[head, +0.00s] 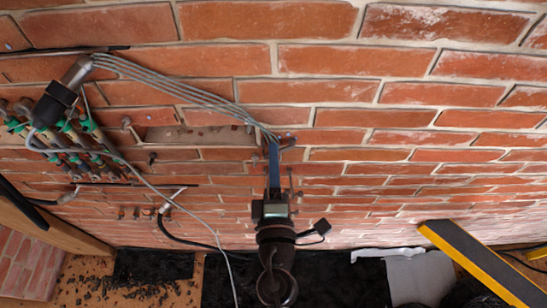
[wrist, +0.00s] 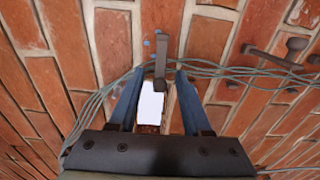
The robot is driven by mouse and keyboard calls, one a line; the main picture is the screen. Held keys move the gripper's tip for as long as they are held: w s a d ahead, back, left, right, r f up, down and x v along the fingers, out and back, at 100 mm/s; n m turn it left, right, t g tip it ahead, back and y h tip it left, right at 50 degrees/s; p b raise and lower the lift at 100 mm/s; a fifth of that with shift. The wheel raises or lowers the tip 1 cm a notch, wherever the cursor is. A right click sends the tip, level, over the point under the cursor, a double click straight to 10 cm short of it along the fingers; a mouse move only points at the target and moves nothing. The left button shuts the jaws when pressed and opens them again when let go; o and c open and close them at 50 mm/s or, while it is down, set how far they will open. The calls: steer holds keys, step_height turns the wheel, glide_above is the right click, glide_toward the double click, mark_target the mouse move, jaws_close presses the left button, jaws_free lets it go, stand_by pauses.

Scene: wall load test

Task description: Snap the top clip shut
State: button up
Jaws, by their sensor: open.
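My gripper (head: 273,145) is at the brick wall in the middle of the head view, blue fingers pointing up the picture, at the right end of a grey cable bundle (head: 185,90). In the wrist view my gripper (wrist: 160,72) is open, one blue finger on each side. A dark grey bar-like part, apparently the clip (wrist: 160,60), shows between the fingertips. I cannot tell if the fingers touch it. A white plate (wrist: 151,106) shows below it. The cables (wrist: 102,97) run across the wall behind the fingers. The clip is not clear in the head view.
At the left, a dark cylinder (head: 55,103) holds the cable ends near several green-banded pipes (head: 75,135). Dark pegs (wrist: 270,58) stick out right of the fingers. A yellow-edged black beam (head: 480,262) lies at lower right. The upper right wall is clear.

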jaws_close()
stand_by(0.4)
steer(key=shift+w+a+r+m+h, duration=0.1)
steer(key=shift+w+a+m+h, duration=0.1)
steer(key=shift+m+h, duration=0.25)
steer(key=shift+w+a+m+h, duration=0.15)
steer(key=shift+m+h, duration=0.1)
steer(key=shift+h, duration=0.4)
steer(key=h, duration=0.1)
steer(key=m+h+b, duration=0.1)
steer(key=w+m+h, duration=0.1)
steer(key=shift+a+g+h, duration=0.25)
steer(key=shift+g+h, duration=0.05)
steer(key=shift+g, duration=0.1)
steer(key=shift+w+m+g+h+b, duration=0.3)
steer(key=shift+m+h+b, duration=0.4)
steer(key=shift+m+h, duration=0.2)
steer(key=shift+s, duration=0.1)
jaws_free()
